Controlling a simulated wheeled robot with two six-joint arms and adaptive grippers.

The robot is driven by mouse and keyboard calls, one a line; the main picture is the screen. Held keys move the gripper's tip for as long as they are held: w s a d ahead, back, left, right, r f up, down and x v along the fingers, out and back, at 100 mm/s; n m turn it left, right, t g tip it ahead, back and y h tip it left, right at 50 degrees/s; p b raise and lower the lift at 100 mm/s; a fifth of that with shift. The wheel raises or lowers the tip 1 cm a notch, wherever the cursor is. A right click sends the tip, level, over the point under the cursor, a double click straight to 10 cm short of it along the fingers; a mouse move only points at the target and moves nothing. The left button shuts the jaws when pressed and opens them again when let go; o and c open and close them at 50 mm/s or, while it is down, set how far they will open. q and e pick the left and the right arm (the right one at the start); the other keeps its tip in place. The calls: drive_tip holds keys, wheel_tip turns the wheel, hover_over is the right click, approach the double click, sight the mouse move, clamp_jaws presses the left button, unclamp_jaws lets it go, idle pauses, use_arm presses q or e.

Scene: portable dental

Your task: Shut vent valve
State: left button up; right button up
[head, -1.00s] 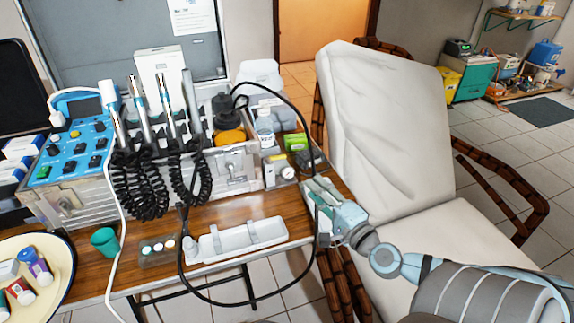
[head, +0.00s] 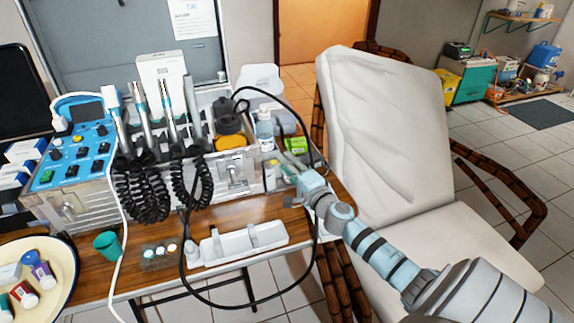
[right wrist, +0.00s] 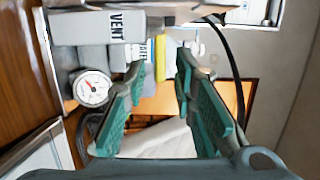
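A grey block marked VENT (right wrist: 95,27) shows at the upper left of the right wrist view, with a round white pressure gauge (right wrist: 92,88) beside it. In the head view the pale block (head: 271,176) stands at the right end of the table, beside the metal case; my right gripper hides the gauge there. My right gripper (head: 293,168) reaches in over this corner from the right. In the right wrist view its green-padded fingers (right wrist: 158,72) are apart with nothing between them. My left gripper is not in view.
A black hose (head: 322,215) loops past the gripper and the table's right edge. A white tray (head: 245,240) lies in front. Bottles (head: 264,125) and a green box (head: 293,145) stand behind. The white reclined chair (head: 390,130) is close on the right.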

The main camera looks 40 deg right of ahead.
clamp_jaws()
